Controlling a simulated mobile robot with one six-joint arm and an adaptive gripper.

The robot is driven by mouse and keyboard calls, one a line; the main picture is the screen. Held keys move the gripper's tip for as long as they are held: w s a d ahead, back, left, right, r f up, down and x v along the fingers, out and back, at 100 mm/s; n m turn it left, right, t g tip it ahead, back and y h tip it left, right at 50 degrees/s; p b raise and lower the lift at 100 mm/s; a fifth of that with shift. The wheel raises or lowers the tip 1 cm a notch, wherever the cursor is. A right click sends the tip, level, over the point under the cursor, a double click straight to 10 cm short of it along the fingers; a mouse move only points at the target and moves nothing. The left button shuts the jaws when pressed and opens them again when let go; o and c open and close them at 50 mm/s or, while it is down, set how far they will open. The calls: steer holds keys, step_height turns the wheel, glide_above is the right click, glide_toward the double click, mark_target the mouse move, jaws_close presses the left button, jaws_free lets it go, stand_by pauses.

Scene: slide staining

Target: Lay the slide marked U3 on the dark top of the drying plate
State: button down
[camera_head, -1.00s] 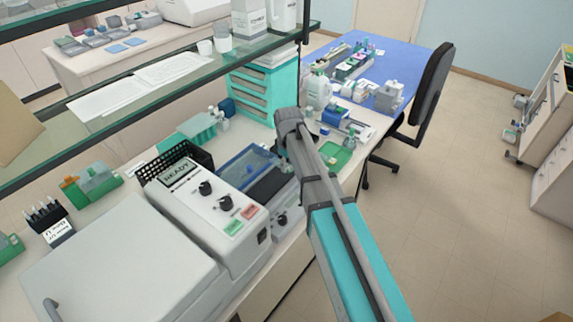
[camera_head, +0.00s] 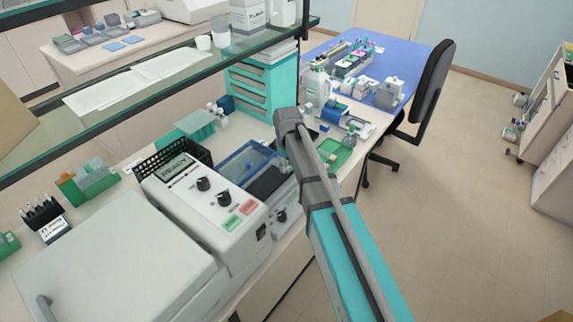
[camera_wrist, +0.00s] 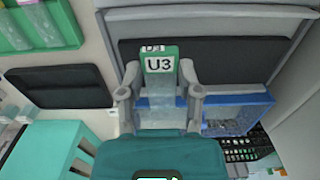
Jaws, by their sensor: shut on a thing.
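In the wrist view my gripper (camera_wrist: 160,97) is shut on the slide marked U3 (camera_wrist: 159,82), a clear slide with a green-edged white label facing the camera. The dark top (camera_wrist: 235,60) of the drying plate spreads behind and to both sides of the slide; the gap between them cannot be told. A second, partly hidden white label shows just above the U3 label. In the head view the dark top (camera_head: 268,183) lies beside a blue-rimmed bath (camera_head: 244,160). My arm hides the gripper and slide there.
The blue-rimmed bath (camera_wrist: 237,117) and a black basket (camera_wrist: 250,148) are close to the right of my gripper. A separate dark pad (camera_wrist: 60,87) lies left. A grey machine with knobs (camera_head: 205,195) stands left of the plate. A glass shelf (camera_head: 150,85) hangs over the bench.

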mark_target(287, 183)
steer(key=shift+f+b, duration=2.25)
steer(key=shift+f, duration=0.25)
steer(key=shift+f, duration=0.25)
steer(key=shift+c, duration=1)
jaws_free()
steer(key=shift+r, duration=0.25)
